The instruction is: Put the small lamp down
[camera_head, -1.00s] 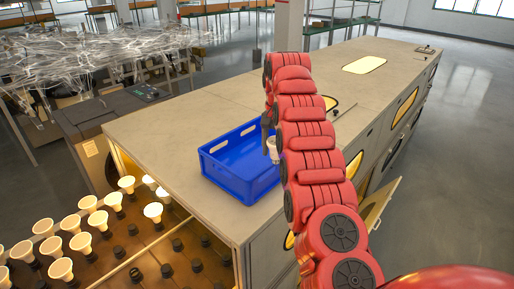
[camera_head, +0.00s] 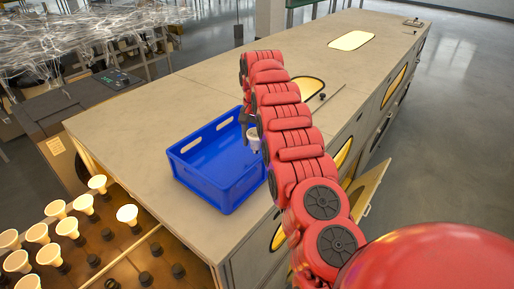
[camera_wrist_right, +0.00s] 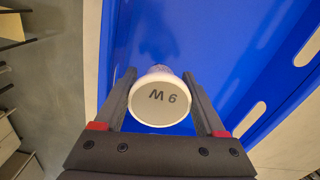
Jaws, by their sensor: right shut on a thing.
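The small lamp (camera_wrist_right: 159,100) is a white bulb with a round pale face marked "6 W" or similar, seen end-on in the right wrist view. My right gripper (camera_wrist_right: 163,88) is shut on it, one dark finger on each side. In the head view the lamp (camera_head: 253,140) hangs below my right gripper (camera_head: 246,119), over or beside the right part of the blue crate (camera_head: 222,194). In the wrist view the blue crate (camera_wrist_right: 210,40) lies beneath the lamp. The crate looks empty. My left gripper is not in view.
The crate stands on a long grey bench top (camera_head: 150,110) with free room around it. An open compartment at lower left holds several lit lamps (camera_head: 127,214) and dark sockets (camera_head: 145,278). A small door (camera_head: 368,188) stands open on the bench's right side.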

